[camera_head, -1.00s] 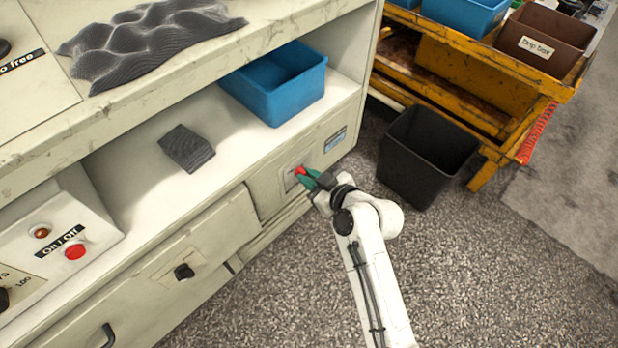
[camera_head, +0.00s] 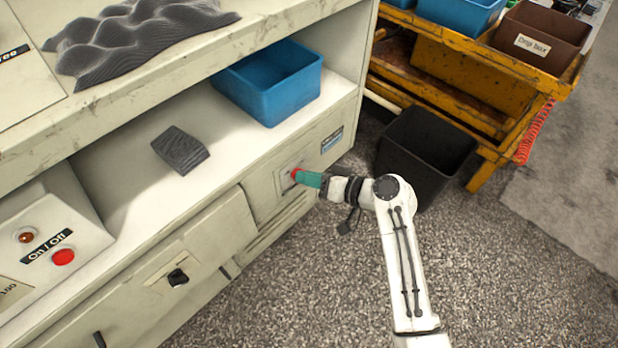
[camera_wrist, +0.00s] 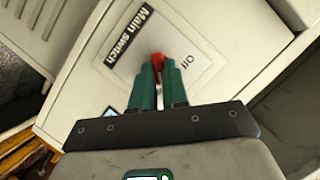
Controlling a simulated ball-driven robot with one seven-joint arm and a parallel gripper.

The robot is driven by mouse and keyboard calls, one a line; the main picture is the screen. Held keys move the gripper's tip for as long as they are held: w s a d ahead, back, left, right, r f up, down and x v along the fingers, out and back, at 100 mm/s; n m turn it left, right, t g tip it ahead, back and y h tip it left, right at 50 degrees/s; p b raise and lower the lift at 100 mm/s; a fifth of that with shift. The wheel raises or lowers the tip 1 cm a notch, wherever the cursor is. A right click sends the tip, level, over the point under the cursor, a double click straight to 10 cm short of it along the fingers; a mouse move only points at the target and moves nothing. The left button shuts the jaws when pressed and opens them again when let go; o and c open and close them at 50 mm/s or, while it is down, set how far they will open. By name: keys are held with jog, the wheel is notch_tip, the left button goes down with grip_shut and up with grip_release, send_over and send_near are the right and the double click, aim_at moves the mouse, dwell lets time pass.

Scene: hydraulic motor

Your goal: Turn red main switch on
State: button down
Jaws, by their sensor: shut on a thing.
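The red main switch (camera_head: 295,173) sits on the front panel of the white cabinet, below the shelf. In the wrist view the red switch (camera_wrist: 158,60) shows between the tips of my green fingers, on a grey plate (camera_wrist: 195,47) beside a black "Main switch" label (camera_wrist: 128,30). A word next to it appears to read "Off", partly hidden. My gripper (camera_head: 300,176) is shut on the red switch, and it also shows in the wrist view (camera_wrist: 157,68). The fingers hide much of the switch, so I cannot tell its exact setting.
A blue bin (camera_head: 270,85) and a dark grey block (camera_head: 180,150) stand on the shelf. A black bin (camera_head: 425,150) and yellow cart (camera_head: 450,90) stand at the right. The floor in front is clear.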

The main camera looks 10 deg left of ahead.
jog(key=shift+m+y, duration=0.3)
jog(key=shift+m, duration=0.2)
jog(key=c, duration=1.1)
grip_release()
jog(key=shift+c, duration=0.2)
jog(key=p+v, duration=0.2)
jog(key=v, duration=0.8)
jog(key=shift+d, duration=0.3)
jog(key=shift+r, duration=0.1)
